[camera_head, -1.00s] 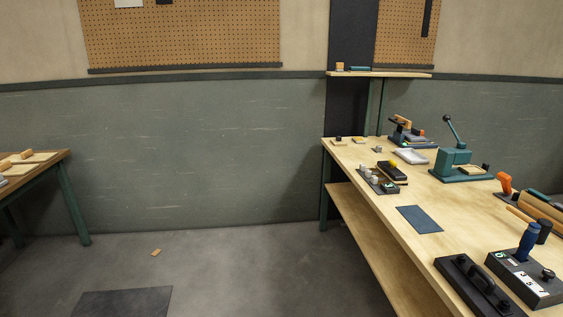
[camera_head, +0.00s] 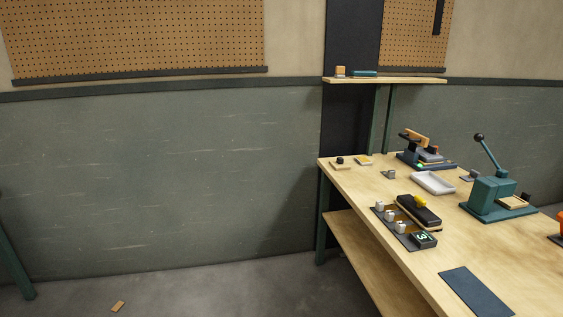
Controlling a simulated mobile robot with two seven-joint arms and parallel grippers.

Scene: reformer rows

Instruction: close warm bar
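A dark device (camera_head: 428,160) stands at the far end of the workbench (camera_head: 350,172). It has a raised arm with a tan-orange handle (camera_head: 416,137), a grey slab under it and a small green light. It looks like the warm bar, with its arm tilted up from the base, but I cannot be sure. Neither of my grippers shows in the head view.
A teal lever press (camera_head: 493,192) stands on the right of the bench. A white tray (camera_head: 433,182), a black block with a yellow knob (camera_head: 419,211), a rack of small pots (camera_head: 403,226) and a dark blue mat (camera_head: 475,291) lie nearer. The floor left of the bench is largely clear.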

